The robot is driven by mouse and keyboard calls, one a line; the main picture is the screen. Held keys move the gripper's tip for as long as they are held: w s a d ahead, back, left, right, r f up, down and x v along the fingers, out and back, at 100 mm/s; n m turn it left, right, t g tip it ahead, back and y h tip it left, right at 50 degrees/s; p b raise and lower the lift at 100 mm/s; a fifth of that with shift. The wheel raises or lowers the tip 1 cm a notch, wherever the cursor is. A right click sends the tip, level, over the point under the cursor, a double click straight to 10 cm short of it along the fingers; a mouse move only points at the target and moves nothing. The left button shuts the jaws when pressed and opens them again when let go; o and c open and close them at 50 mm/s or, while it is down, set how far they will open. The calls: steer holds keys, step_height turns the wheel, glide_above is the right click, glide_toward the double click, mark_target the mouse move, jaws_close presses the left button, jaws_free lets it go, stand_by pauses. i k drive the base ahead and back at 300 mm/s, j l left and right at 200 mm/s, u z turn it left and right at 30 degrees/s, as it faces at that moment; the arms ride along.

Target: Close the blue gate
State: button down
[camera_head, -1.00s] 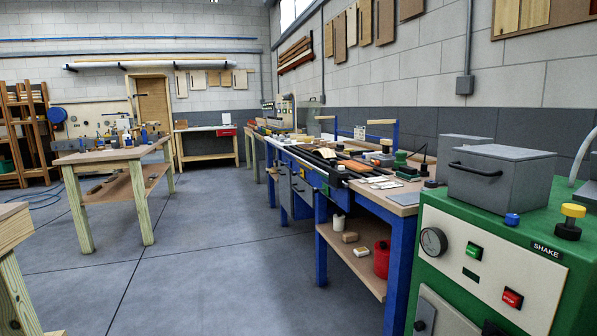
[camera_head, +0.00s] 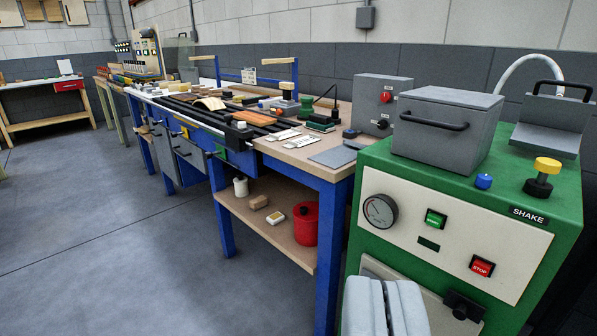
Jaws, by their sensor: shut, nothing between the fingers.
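A blue frame (camera_head: 236,78) stands at the back of the long workbench, by the wall. It has upright posts, a thin rail and pale wooden bars on top, with a small white sign on it. It looks like the blue gate, but I cannot tell whether it is open or shut. Things on the bench hide part of its lower edge. My gripper (camera_head: 384,304) shows as two grey fingers at the bottom edge, closed together and empty. It is in front of the green machine and well apart from the blue frame.
The green machine (camera_head: 447,276) with a grey lidded box (camera_head: 445,130) fills the right. The blue-legged workbench (camera_head: 340,180) carries black rails and several tools. A red canister (camera_head: 305,225) stands on its lower shelf. The floor (camera_head: 110,240) at left is clear.

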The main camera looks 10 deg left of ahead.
mark_target(154, 122)
steer(key=i+j, duration=0.35)
steer(key=j, duration=0.2)
steer(key=i+j, duration=0.35)
steer(key=j, duration=0.2)
steer(key=i+j, duration=0.3)
steer(key=j, duration=0.25)
steer(key=i+j, duration=0.35)
steer(key=j, duration=0.15)
steer(key=i+j, duration=0.35)
steer(key=j, duration=0.2)
steer(key=i+j, duration=0.35)
steer(key=j, duration=0.2)
steer(key=i+j, duration=0.35)
steer(key=j, duration=0.2)
steer(key=i+j, duration=0.3)
steer(key=j, duration=0.25)
steer(key=u, duration=0.05)
